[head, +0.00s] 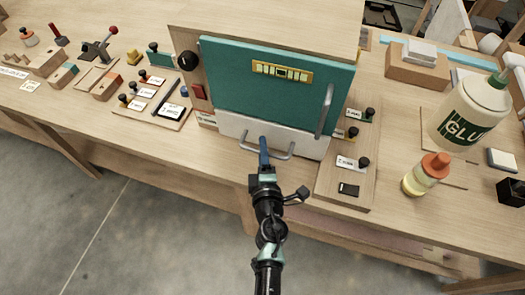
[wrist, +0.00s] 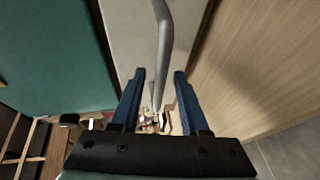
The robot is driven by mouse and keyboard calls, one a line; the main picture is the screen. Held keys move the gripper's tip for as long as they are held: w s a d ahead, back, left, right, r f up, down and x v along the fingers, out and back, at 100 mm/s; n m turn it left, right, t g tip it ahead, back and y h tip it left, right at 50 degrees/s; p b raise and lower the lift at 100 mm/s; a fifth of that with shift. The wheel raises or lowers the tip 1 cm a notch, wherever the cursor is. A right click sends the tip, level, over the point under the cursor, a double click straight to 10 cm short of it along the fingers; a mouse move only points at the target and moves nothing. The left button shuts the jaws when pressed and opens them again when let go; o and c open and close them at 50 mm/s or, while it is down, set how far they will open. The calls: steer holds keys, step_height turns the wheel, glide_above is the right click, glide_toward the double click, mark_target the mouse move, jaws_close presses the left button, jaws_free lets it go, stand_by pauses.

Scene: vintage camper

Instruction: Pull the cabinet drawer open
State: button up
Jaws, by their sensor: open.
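The wooden cabinet (head: 270,38) stands on the workbench with a teal door above a pale grey drawer (head: 308,146). The drawer front looks flush with the cabinet. Its grey bar handle (head: 286,156) runs across the front. My gripper (head: 263,142) reaches the handle from the front, near its middle, and hides part of it. In the wrist view my gripper (wrist: 159,73) has its two blue fingers apart, with the handle (wrist: 164,40) running between them. A gap shows on each side of the bar. The drawer front (wrist: 128,30) lies behind it.
The teal door (head: 225,75) is shut, with an upright handle (head: 325,110) to the upper right of my gripper. A glue bottle (head: 470,112) and an orange-capped bottle (head: 426,173) stand to the right. Small knobbed boards lie left. Open floor (head: 150,230) is in front.

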jaws_close()
stand_by(1.4)
